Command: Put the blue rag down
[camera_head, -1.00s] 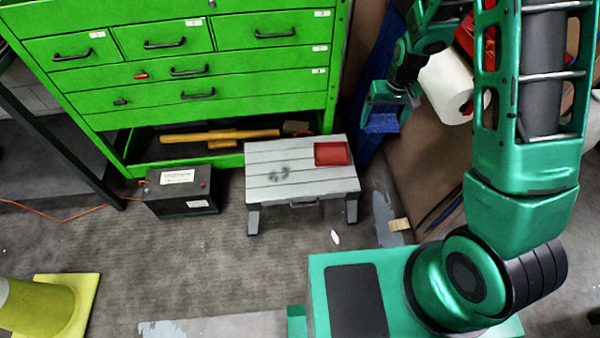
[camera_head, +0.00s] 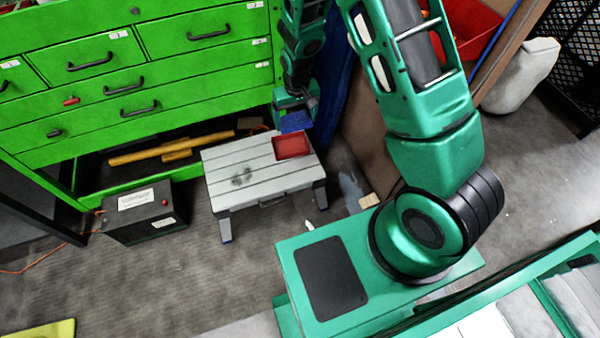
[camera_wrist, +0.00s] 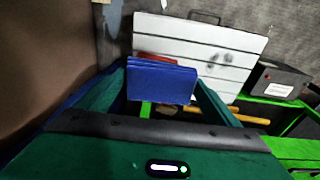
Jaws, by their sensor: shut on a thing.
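The blue rag (camera_head: 295,122) is a folded blue piece held in my gripper (camera_head: 294,112). In the wrist view the blue rag (camera_wrist: 160,80) shows as a flat folded block between the two fingers of my gripper (camera_wrist: 162,92). The gripper is shut on it. In the head view the rag is just behind the red tray (camera_head: 291,147) on the grey slatted step stool (camera_head: 250,190). In the wrist view the rag covers most of the red tray (camera_wrist: 155,57). I cannot tell the rag's exact height over the stool.
A green drawer cabinet (camera_head: 140,75) stands behind the stool, with a yellow tool (camera_head: 170,148) on its low shelf. A black battery (camera_head: 140,212) is left of the stool. A brown panel (camera_head: 365,125) stands to the right. The stool's left part is bare apart from a dark stain.

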